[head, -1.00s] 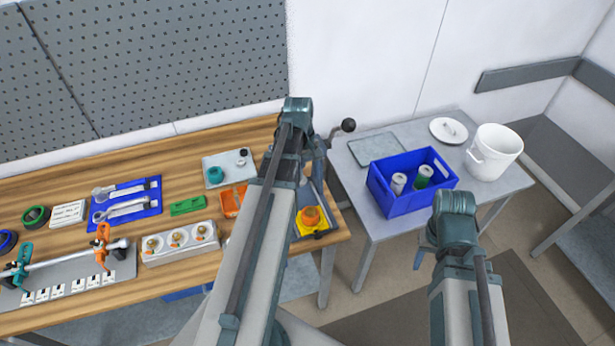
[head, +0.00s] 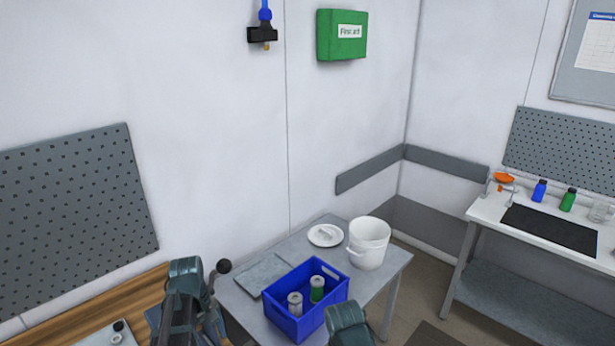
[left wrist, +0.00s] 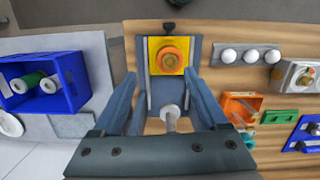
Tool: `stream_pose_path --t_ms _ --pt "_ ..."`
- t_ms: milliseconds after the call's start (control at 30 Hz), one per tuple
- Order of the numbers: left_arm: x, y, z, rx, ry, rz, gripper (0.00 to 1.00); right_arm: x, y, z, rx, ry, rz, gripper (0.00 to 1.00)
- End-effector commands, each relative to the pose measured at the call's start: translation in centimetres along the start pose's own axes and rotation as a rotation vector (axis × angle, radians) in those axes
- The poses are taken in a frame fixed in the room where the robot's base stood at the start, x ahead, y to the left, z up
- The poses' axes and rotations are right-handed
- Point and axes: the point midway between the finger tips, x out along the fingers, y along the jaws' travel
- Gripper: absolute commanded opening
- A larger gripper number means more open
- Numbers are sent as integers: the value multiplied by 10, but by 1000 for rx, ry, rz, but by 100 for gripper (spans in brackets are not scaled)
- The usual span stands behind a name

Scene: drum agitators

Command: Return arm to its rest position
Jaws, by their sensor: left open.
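My left gripper (left wrist: 160,78) shows in the left wrist view with its two grey fingers apart. It is above the wooden bench, over a grey fixture (left wrist: 195,48). Beyond the fingertips, a round orange part (left wrist: 169,60) sits on a yellow block (left wrist: 156,44) in that fixture. A pale round-ended rod (left wrist: 170,114) shows between the fingers; I cannot tell that either finger touches it. In the head view, part of my left arm (head: 185,290) rises at the bottom left, and part of my right arm (head: 348,325) shows at the bottom. Neither gripper shows there.
An orange bin (left wrist: 240,105) and green block (left wrist: 278,116) lie right of the gripper in the wrist view. A white bench (head: 482,210) stands far right.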

Motion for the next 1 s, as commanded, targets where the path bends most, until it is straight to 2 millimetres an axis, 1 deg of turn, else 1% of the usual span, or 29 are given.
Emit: stream_pose_path --t_ms 33,67,100,167,200,267,300,400,500,600,700,800,1000 --pt "24 11 23 101 10 -16 76 20 -2 -1 -1 0 0 50" --pt "32 17 35 168 17 -26 76 27 -2 -2 -1 0 0 50" --pt "44 26 52 261 27 -39 76 36 -3 -2 -2 0 1 50" --pt "60 37 77 401 42 -61 76 49 -4 -3 -3 0 1 50" --pt "71 43 94 494 51 -75 76 57 -5 -3 -4 0 1 50" --pt "86 50 118 629 65 -96 76 69 -6 -4 -5 1 1 50" --pt "96 54 133 717 73 -109 76 76 -7 -5 -6 1 2 50" --pt "116 60 167 914 91 -141 76 92 -8 -6 -8 1 2 50" --pt "131 63 193 1071 105 -168 76 103 -9 -6 -10 1 2 50" --pt "140 64 210 1180 115 -186 76 110 -10 -7 -11 1 3 50" --pt "144 64 220 1242 121 -197 76 114 -10 -7 -11 1 3 50" --pt "145 65 223 1266 123 -201 76 114 -10 -7 -11 1 3 50" --pt "144 65 223 1266 123 -201 76 113 -10 -7 -11 1 3 50"
